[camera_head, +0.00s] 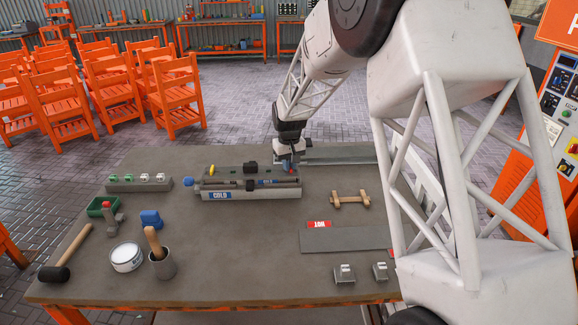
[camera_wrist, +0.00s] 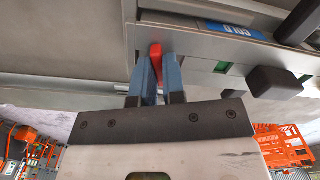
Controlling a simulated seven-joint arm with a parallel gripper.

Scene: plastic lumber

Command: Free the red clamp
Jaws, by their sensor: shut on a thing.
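The red clamp (camera_wrist: 155,55) shows in the wrist view as a narrow red piece between the two blue fingers of my gripper (camera_wrist: 159,66). My gripper is shut on it. In the head view my gripper (camera_head: 288,161) points down at the right end of the grey fixture (camera_head: 245,193) with the blue COLD label (camera_head: 221,195). There only a small bit of red shows beside the fingers. The clamp's lower part and its seat are hidden, so I cannot tell whether it is loose. Bars lie along the fixture's top.
A black knob (camera_head: 250,168) stands on the fixture's back side. A wooden piece (camera_head: 350,199) and a grey plate (camera_head: 345,239) with a red HOT label (camera_head: 319,224) lie to the right. The front middle is clear.

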